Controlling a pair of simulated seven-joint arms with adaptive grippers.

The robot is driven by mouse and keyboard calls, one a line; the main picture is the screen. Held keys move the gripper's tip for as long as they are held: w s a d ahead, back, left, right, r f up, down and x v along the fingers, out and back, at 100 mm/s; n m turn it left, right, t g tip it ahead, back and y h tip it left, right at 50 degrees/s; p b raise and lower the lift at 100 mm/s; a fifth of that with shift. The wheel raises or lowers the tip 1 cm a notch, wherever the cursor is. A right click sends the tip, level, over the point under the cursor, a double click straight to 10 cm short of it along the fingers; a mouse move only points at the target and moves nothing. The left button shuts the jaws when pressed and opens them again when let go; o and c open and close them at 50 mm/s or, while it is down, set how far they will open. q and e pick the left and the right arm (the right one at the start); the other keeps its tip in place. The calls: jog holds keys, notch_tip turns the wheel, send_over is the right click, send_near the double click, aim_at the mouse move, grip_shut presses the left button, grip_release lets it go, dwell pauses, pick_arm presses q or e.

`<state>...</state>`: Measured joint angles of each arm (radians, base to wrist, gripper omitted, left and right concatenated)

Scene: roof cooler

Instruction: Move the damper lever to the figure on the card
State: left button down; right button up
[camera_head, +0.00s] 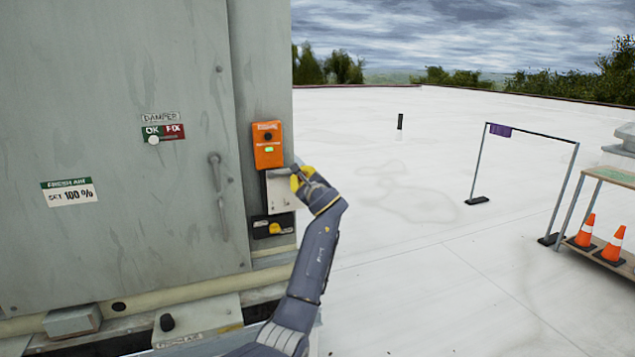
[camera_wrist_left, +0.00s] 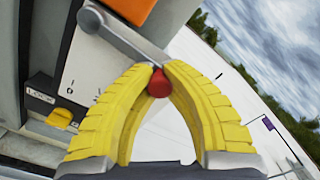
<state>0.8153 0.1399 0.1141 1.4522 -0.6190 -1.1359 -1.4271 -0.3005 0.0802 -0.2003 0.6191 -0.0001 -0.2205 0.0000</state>
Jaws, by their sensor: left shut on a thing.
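The card (camera_head: 69,192) on the grey cabinet reads "FRESH AIR SET 100 %". The grey damper lever (camera_wrist_left: 128,38) runs from its pivot below the orange box to a red knob (camera_wrist_left: 158,84). In the head view the lever (camera_head: 279,173) lies roughly level across the top of a pale scale plate (camera_head: 281,195). My left gripper (camera_head: 298,178) is shut on the lever's knob; its yellow fingers (camera_wrist_left: 157,72) close around the red end in the wrist view. The plate's markings are too small to read fully. My right gripper is in neither view.
An orange box (camera_head: 267,145) with a small green display sits above the lever. A black lock plate with a yellow catch (camera_head: 274,228) is below it. A DAMPER OK/FIX sign (camera_head: 163,132) and a handle (camera_head: 218,195) are on the cabinet. Open roof lies to the right.

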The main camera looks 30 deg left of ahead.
pick_arm(q)
jog(key=shift+w+d+r+n, duration=0.1)
jog(key=shift+d+r+n, duration=0.1)
jog(key=shift+r+n, duration=0.15)
dwell(0.3)
jog(key=c, duration=1.6)
grip_release()
jog(key=shift+d, duration=0.1)
jog(key=o, duration=0.4)
jog(key=v, duration=1.2)
